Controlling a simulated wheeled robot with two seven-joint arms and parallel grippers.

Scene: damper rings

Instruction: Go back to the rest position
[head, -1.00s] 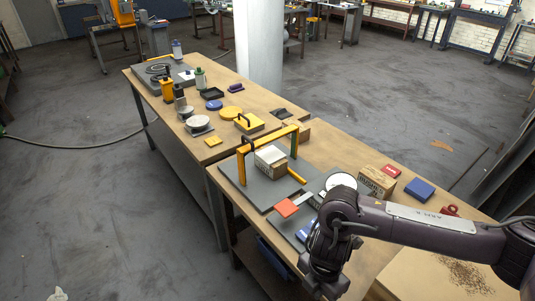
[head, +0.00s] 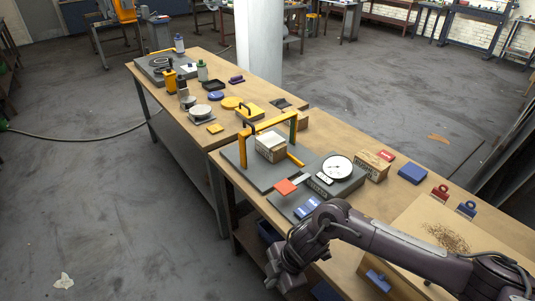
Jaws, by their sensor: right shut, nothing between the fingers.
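My right arm comes in from the lower right and bends down at the front edge of the near workbench (head: 228,165). My right gripper (head: 287,279) is at its end, low in front of the bench edge. It is shut, and I see nothing held in it. The fingertips are small and dark, hard to make out against the arm. My left gripper is not in view.
A grey plate with a yellow arch frame (head: 262,124) and a white-topped box (head: 271,147) stands on the bench.

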